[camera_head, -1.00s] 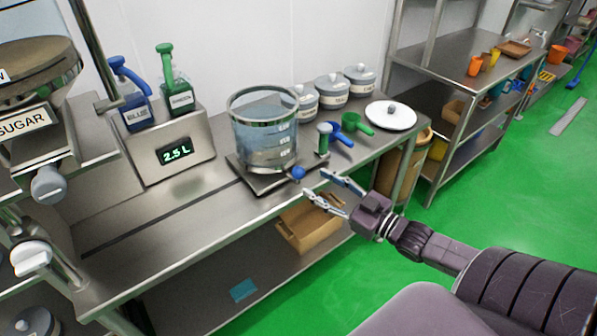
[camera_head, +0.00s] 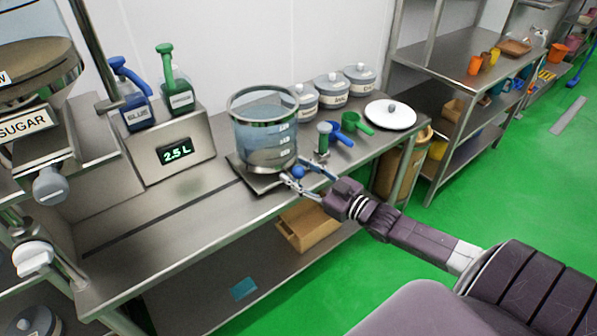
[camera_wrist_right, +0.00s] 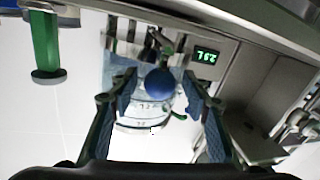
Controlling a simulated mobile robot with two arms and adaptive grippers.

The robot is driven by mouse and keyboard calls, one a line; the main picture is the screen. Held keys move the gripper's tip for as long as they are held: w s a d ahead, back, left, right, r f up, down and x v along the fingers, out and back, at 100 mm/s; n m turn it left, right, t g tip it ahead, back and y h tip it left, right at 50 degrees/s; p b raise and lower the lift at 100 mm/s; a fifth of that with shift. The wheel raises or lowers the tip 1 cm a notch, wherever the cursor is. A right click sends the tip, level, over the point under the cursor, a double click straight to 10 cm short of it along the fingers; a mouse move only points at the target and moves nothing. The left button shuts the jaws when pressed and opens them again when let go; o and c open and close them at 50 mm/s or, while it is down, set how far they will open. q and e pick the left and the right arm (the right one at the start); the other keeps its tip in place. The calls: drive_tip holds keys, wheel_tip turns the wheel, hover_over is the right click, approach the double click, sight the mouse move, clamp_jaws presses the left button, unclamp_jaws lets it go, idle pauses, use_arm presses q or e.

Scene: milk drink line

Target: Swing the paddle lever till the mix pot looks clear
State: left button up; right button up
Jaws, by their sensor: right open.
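The mix pot (camera_head: 262,131) is a clear round vessel with bluish liquid and greyer matter low inside, standing on a metal base. The paddle lever's blue ball knob (camera_head: 298,172) sticks out at the pot's front right. My right gripper (camera_head: 304,176) is open with its fingers on either side of the knob. In the right wrist view the blue knob (camera_wrist_right: 160,82) sits between the two open fingers (camera_wrist_right: 158,104), with no clear contact. The pot (camera_wrist_right: 140,112) shows behind it. My left gripper is not in view.
The bench front (camera_head: 170,225) is bare.

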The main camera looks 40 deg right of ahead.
drive_tip(key=shift+c, duration=0.7)
clamp_jaws()
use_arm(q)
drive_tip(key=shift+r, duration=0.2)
